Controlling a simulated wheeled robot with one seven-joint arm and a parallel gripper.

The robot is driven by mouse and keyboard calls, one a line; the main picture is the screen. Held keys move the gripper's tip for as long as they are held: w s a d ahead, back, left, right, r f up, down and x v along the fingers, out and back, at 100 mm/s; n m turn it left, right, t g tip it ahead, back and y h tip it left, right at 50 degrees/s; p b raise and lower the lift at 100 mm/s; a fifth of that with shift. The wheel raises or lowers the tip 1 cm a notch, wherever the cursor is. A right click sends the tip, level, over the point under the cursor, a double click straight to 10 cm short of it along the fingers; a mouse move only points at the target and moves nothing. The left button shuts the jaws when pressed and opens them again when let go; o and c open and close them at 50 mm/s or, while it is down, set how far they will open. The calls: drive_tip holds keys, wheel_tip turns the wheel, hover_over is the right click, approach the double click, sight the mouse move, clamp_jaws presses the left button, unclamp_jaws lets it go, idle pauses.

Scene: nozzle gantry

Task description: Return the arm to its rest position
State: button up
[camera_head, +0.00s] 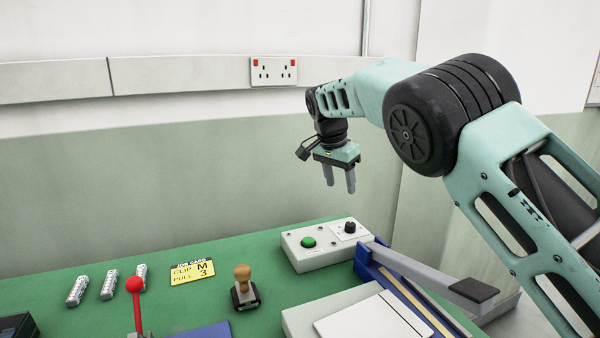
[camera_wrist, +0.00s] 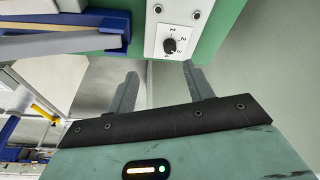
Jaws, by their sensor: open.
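My gripper (camera_head: 341,180) hangs from my raised teal arm with its fingers pointing down, in the air above the back right part of the green table. Its two grey fingers are apart with nothing between them, and it touches nothing. The wrist view also shows my gripper (camera_wrist: 158,90) with both fingers spread and empty. Beyond the fingers there, part of the control box with its numbered dial (camera_wrist: 170,45) shows at the table edge.
On the green table (camera_head: 215,260) stand a white control box (camera_head: 322,258) with a green button and black knob, a wooden-handled stamp (camera_head: 244,286), a yellow job card (camera_head: 192,272), a red-knobbed lever (camera_head: 135,286) and several small clips (camera_head: 77,291). A grey lever arm (camera_head: 425,268) juts up at right. A wall stands behind.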

drive_tip(key=s+a+n+g+y, duration=0.15)
drive_tip(key=s+n, duration=0.25)
drive_tip(key=s, duration=0.6)
drive_tip(key=s+a+f+n+y, duration=0.15)
drive_tip(key=s+n, duration=0.25)
drive_tip(key=s, duration=0.6)
drive_tip(key=s+a+n+g+y, duration=0.1)
drive_tip(key=s+a+n, duration=0.2)
drive_tip(key=s, duration=0.7)
drive_tip(key=s+d+f+n, duration=0.2)
drive_tip(key=s+n, duration=0.1)
drive_tip(key=s, duration=0.5)
drive_tip(key=s+d+f+n, duration=0.2)
drive_tip(key=s+d+n, duration=0.1)
drive_tip(key=s, duration=0.6)
drive_tip(key=shift+n+t+h, duration=0.35)
drive_tip(key=shift+n+h, duration=0.05)
drive_tip(key=shift+n, duration=0.1)
drive_tip(key=shift+s+d, duration=0.1)
